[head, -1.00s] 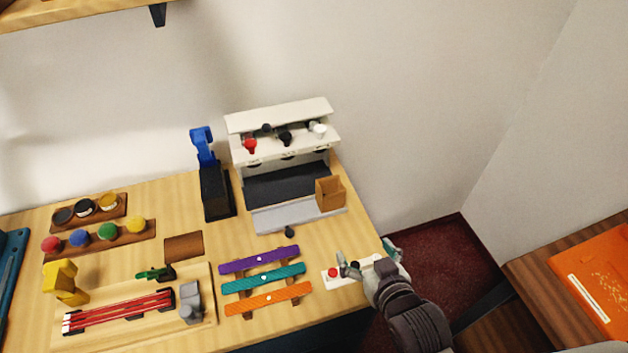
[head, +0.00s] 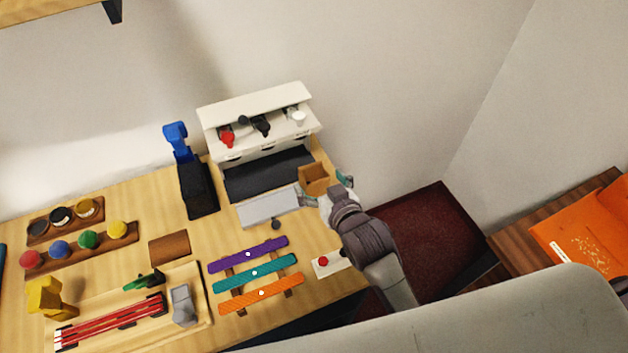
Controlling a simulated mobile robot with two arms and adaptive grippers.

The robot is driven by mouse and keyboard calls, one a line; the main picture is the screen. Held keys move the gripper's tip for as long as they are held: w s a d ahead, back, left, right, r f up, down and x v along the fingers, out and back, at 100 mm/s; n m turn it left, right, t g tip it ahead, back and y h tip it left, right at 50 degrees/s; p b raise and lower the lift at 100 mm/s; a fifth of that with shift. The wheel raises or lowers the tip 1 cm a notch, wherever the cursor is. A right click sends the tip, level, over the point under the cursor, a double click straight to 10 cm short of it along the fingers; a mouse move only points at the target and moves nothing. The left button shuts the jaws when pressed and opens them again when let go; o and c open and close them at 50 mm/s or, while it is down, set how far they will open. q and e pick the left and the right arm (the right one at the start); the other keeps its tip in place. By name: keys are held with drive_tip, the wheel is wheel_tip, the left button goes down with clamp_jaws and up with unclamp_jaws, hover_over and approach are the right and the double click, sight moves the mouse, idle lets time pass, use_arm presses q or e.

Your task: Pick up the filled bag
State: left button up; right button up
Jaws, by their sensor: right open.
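The bag (head: 313,181) is a small brown, open-topped paper-like bag. It stands upright at the right end of the white dispenser's grey front tray (head: 266,209). Its contents cannot be made out. My right gripper (head: 325,190) is open at the bag's front right side, its fingers pointing toward the bag. One finger is right of the bag and the other is near its lower front edge. Whether they touch it cannot be told. My left gripper is not in view.
The white dispenser (head: 256,100) with red, black and white knobs stands behind the bag. A black-and-blue device (head: 197,188) is to its left. Purple, teal and orange strips (head: 255,273) and a small white panel with a red button (head: 329,262) lie in front. The table's right edge is close.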

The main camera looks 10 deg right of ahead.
sight(310, 168)
drive_tip(key=p+x, duration=0.1)
drive_tip(key=x, duration=0.3)
drive_tip(key=shift+w+d, duration=0.1)
drive_tip(key=shift+w, duration=0.05)
drive_tip(key=shift+r, duration=0.1)
drive_tip(key=shift+c, duration=1.9)
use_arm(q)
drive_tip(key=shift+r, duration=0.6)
use_arm(e)
drive_tip(key=c, duration=0.7)
drive_tip(key=shift+o, duration=0.2)
